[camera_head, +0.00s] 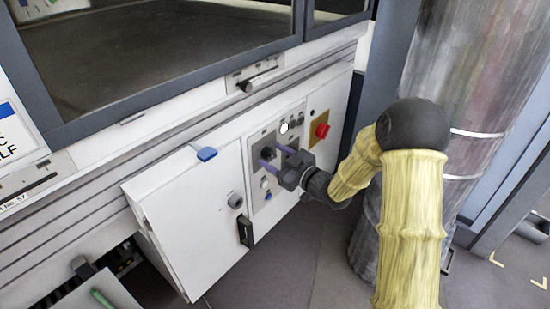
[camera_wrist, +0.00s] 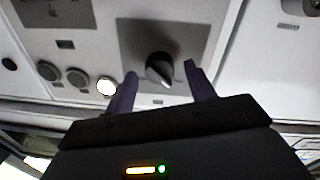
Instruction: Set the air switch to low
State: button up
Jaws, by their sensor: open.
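The air switch looks to be the dark rotary knob (camera_wrist: 160,68) on a grey plate of the control panel, seen in the wrist view with a light mark on its face. In the head view the knob (camera_head: 268,154) shows just beyond my fingers. My gripper (camera_head: 274,157) is open at the panel, and in the wrist view its two purple fingers (camera_wrist: 160,82) stand on either side of the knob, with gaps to both. I cannot tell how deep the fingers reach around it. The switch's labels are too small to read.
A lit white lamp (camera_head: 284,127) and a red button on a yellow plate (camera_head: 322,130) are close by on the panel. An open white cabinet door (camera_head: 190,225) with a black handle is at left. A large metal cylinder (camera_head: 470,90) stands at right.

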jog(key=c, duration=1)
jog(key=shift+r+m+p, duration=0.15)
jog(key=shift+m+p, duration=0.15)
jog(key=shift+p, duration=0.2)
jog(key=shift+r+m+p, duration=0.1)
jog(key=shift+m+p, duration=0.8)
jog(key=shift+p, duration=0.15)
jog(key=m+p, duration=0.3)
jog(key=p, duration=0.1)
jog(key=shift+w+d+r, duration=0.1)
jog(key=m+p, duration=0.3)
jog(key=shift+p, duration=0.3)
jog(key=shift+f+m+g+p, duration=0.25)
jog(key=shift+m+g+p, duration=0.05)
jog(key=shift+m, duration=0.4)
